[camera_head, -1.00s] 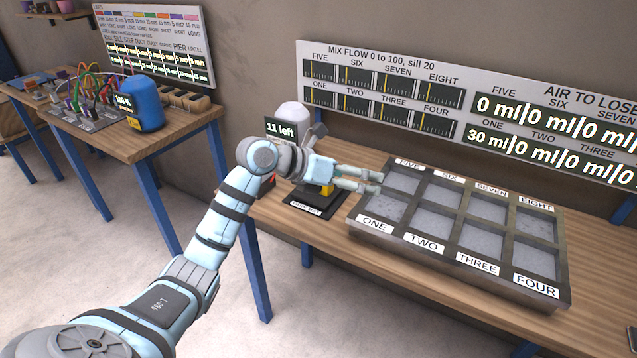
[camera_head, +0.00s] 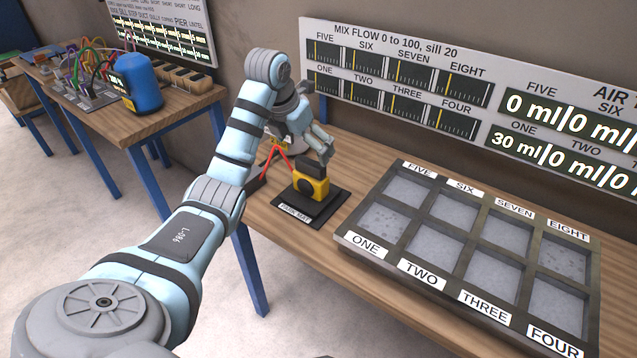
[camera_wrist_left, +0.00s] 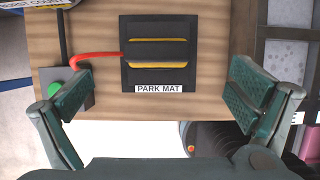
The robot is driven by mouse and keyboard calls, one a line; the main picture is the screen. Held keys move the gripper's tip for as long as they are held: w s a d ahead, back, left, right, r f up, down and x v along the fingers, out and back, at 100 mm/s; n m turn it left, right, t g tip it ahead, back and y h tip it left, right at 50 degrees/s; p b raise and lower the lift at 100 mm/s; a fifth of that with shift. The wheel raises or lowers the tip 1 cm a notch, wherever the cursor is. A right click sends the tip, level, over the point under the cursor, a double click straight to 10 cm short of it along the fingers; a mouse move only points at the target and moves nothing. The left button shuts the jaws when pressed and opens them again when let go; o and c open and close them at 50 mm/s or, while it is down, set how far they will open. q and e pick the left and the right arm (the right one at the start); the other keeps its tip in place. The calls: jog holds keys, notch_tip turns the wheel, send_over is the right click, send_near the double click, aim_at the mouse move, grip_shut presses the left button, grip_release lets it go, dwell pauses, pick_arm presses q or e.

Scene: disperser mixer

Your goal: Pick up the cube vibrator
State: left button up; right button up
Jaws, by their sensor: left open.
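The cube vibrator (camera_head: 311,183) is a yellow block with a black top. It sits on the black park mat (camera_head: 328,207) on the bench; in the left wrist view the vibrator (camera_wrist_left: 158,53) shows from above as a dark block with yellow edges, on the labelled mat (camera_wrist_left: 130,82). My left gripper (camera_head: 322,149) is above and slightly behind the vibrator in the head view, pointing down. In the left wrist view its fingers (camera_wrist_left: 160,100) are wide apart, empty, with the vibrator ahead between them. My right gripper is not in view.
A grey mould tray (camera_head: 345,236) with several labelled compartments stands right of the mat. A red hose (camera_wrist_left: 95,57) reaches the vibrator's left side. A green button (camera_wrist_left: 55,89) is near the left finger. Display boards (camera_head: 396,70) line the wall behind.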

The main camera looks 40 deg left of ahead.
aim_at(308, 166)
pick_arm(q)
jog(key=x, duration=0.2)
jog(key=s+x, duration=0.1)
jog(key=x, duration=0.2)
jog(key=shift+w+d+f, duration=0.1)
jog(key=shift+f, duration=0.4)
jog(key=x, duration=0.6)
jog(key=shift+w+a, duration=0.2)
jog(key=shift+w, duration=0.3)
jog(key=shift+r, duration=0.1)
jog(key=shift+c, duration=0.2)
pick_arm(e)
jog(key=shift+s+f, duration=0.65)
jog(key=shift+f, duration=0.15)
pick_arm(q)
jog(key=shift+s, duration=0.15)
jog(key=c, duration=2)
